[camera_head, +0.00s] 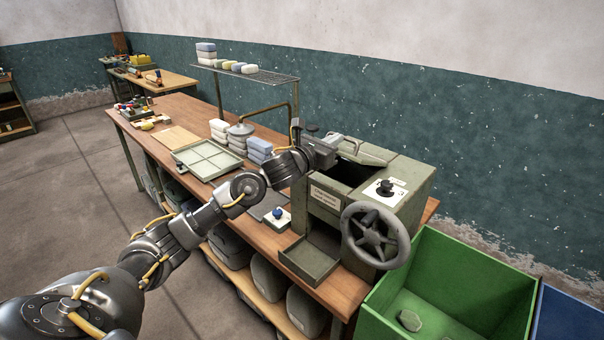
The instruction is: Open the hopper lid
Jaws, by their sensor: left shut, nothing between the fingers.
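The hopper machine (326,211) is a grey-green box on the right end of the workbench. Its hopper lid (366,154) is a pale green plate at the top back. The lid looks raised, with a dark opening (349,173) in front of it; its exact angle is hard to tell. My left gripper (350,144) is shut and empty, by the left end of the lid. I cannot tell whether the fingers touch the lid. My right gripper is not in view.
The machine has a handwheel (376,236), a black knob (385,187) and a front tray (309,259). A green bin (450,275) stands at the right. A wire shelf (246,73) and stacked blocks (259,149) are on the bench (180,112) beyond my left arm.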

